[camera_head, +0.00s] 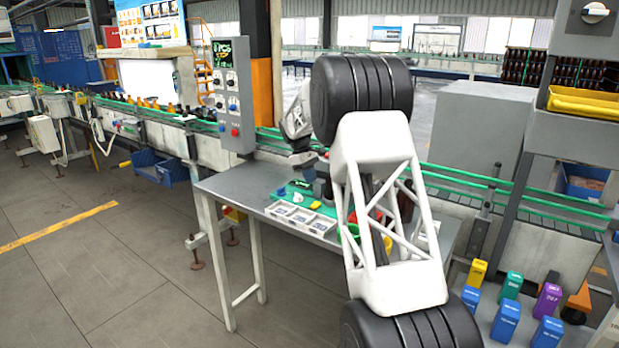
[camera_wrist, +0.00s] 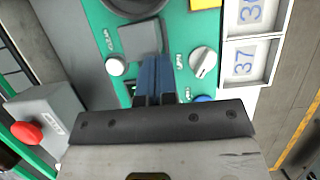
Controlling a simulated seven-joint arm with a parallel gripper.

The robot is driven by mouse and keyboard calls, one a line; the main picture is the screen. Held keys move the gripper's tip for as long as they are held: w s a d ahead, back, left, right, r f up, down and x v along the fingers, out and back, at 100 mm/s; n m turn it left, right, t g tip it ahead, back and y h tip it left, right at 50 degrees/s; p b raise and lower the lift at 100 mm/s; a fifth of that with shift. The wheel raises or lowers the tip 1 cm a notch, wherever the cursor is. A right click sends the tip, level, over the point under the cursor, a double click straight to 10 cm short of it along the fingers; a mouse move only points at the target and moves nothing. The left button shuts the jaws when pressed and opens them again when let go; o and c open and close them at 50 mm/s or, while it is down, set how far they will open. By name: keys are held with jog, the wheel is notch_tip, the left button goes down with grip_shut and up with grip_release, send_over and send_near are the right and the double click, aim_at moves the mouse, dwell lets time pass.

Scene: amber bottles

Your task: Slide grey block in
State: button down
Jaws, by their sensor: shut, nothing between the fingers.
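In the wrist view a grey square block (camera_wrist: 140,39) sits on a green panel (camera_wrist: 178,28). My gripper (camera_wrist: 153,62) has its two blue fingers together with nothing between them. The fingertips are at the lower right edge of the grey block; I cannot tell whether they touch it. In the head view the green panel (camera_head: 283,192) lies on the grey table, and my white arm hides much of the table's right part. The grey block cannot be made out there.
In the wrist view a white knob (camera_wrist: 115,66), a white rotary switch (camera_wrist: 203,63) and a blue button (camera_wrist: 204,98) flank my fingers. White numbered trays (camera_wrist: 247,62) lie to the right. A red button (camera_wrist: 26,133) on a grey box is at left.

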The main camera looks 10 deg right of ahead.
jog(key=shift+f, duration=0.25)
jog(key=shift+w+a, duration=0.5)
jog(key=shift+w+a+r, duration=0.3)
jog(key=shift+w+a, duration=0.25)
jog(key=shift+w+a+r, duration=0.25)
jog(key=shift+w+a, duration=0.25)
jog(key=shift+w, duration=0.05)
jog(key=v, duration=0.9)
jog(key=shift+r, duration=0.2)
jog(key=shift+w+a, duration=0.85)
jog(key=shift+f, duration=0.15)
